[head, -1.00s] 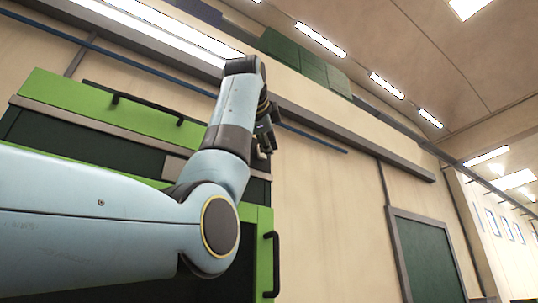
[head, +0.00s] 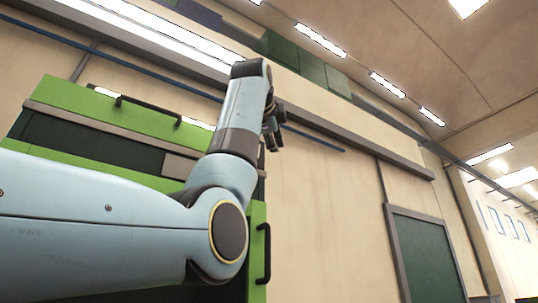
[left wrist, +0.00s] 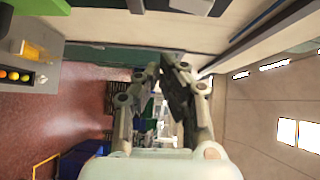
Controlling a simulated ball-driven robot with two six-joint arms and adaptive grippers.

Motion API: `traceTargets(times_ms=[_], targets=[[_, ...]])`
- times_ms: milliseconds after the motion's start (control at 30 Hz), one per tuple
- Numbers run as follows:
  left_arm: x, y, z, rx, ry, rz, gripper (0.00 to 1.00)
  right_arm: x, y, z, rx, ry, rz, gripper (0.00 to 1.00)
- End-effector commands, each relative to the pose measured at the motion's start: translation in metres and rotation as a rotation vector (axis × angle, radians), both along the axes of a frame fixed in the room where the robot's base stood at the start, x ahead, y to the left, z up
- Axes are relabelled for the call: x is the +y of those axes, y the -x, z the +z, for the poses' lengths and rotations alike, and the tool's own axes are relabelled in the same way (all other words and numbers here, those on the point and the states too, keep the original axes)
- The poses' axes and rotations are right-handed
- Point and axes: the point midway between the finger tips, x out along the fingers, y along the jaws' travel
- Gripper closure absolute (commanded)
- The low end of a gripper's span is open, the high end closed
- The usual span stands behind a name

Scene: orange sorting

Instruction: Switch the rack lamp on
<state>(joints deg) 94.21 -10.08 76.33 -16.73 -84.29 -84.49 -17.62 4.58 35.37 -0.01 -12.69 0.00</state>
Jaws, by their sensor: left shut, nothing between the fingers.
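The rack (head: 95,97) is green with dark panels and black handles, at the left of the head view. A thin strip lamp (head: 201,125) along its upper green panel glows bright white. The upper handle covers its middle. My left gripper (head: 274,140) is past the rack's right edge in the head view, apart from it, with pale wall behind. Its fingers (left wrist: 163,72) are shut and empty in the left wrist view. I cannot make out a lamp switch; my left arm covers part of the rack. My right gripper is not in view.
In the left wrist view, a grey surface (left wrist: 40,50) at the left holds yellow and orange round items. A blue bin (left wrist: 45,168) stands on the reddish floor. A dark framed panel (head: 423,255) is on the wall at the right of the head view.

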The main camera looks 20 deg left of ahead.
Motion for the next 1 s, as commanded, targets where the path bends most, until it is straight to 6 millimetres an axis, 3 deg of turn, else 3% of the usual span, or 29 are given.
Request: traceTargets(times_ms=[200, 400, 533, 800, 1000], targets=[[-0.003, 0.035, -0.008, -0.009, 0.001, 0.001, 1.00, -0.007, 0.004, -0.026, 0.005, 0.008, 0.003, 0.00], [-0.007, 0.069, -0.012, -0.010, 0.000, -0.001, 1.00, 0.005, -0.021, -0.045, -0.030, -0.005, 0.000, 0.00], [-0.009, 0.086, -0.014, -0.008, 0.001, 0.000, 1.00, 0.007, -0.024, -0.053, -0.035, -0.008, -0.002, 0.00], [-0.010, 0.097, -0.014, -0.006, 0.000, 0.001, 1.00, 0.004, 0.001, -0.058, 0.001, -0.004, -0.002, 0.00], [-0.010, 0.097, -0.013, -0.006, 0.000, 0.000, 1.00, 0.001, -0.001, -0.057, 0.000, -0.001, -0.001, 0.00]])
